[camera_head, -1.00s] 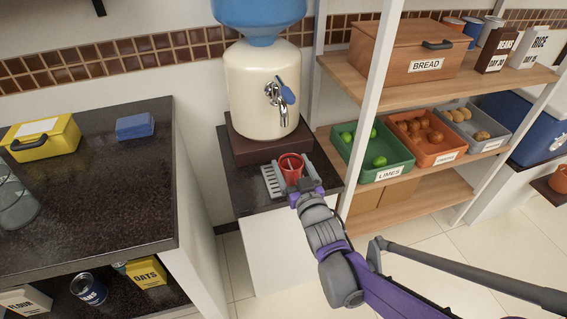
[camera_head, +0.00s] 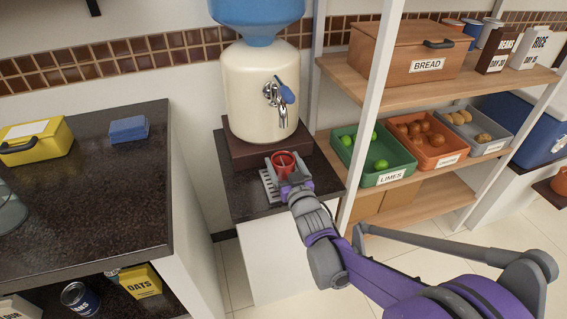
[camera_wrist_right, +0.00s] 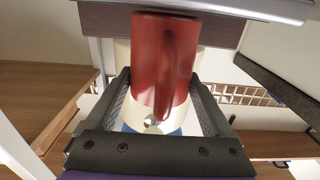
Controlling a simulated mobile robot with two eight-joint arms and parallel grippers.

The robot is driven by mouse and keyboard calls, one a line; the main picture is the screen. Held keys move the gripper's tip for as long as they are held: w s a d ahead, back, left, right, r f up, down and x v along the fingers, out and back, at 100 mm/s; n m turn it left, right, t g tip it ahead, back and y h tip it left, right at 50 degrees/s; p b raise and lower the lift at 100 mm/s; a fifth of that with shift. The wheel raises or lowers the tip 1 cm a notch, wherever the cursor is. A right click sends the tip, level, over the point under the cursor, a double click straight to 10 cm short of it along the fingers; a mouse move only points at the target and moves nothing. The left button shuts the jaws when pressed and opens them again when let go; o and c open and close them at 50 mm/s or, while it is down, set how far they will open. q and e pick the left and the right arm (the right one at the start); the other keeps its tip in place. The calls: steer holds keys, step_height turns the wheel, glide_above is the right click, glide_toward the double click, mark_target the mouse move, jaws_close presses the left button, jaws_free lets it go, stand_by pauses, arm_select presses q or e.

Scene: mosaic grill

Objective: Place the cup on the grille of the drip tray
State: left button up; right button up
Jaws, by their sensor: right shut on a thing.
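The red cup (camera_head: 283,161) is upright in the head view, over the drip tray (camera_head: 267,188), whose slotted grey grille shows at the cup's left. My right gripper (camera_head: 290,182) is shut on the cup from the front. In the right wrist view the cup (camera_wrist_right: 164,62) sits between the two fingers of my right gripper (camera_wrist_right: 162,105). A grey edge, seemingly the drip tray (camera_wrist_right: 225,9), shows at the top of that upside-down picture. I cannot tell whether the cup's base touches the grille. My left gripper is not in view.
A cream water dispenser (camera_head: 258,95) with a metal tap (camera_head: 275,95) stands on a brown block (camera_head: 262,150) just behind the tray. A shelf post (camera_head: 373,100) and a green lime bin (camera_head: 385,168) are on the right. A dark counter (camera_head: 90,200) is on the left.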

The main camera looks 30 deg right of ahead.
steer(key=shift+f, duration=0.2)
steer(key=o, duration=1.2)
steer(key=shift+o, duration=0.2)
steer(key=shift+r, duration=0.25)
steer(key=p+v, duration=0.2)
steer(key=v, duration=1)
steer(key=s+a+f+n+g+y, duration=0.1)
steer(key=s+a+f+g+y, duration=0.1)
steer(key=s+a+f+g, duration=0.4)
steer(key=s+a+f+n+g+y, duration=0.1)
steer(key=s+a+f+g, duration=0.5)
steer(key=s, duration=0.7)
steer(key=shift+f+n+g+y, duration=0.2)
steer(key=shift+n+g+y, duration=0.25)
steer(key=shift+y, duration=0.25)
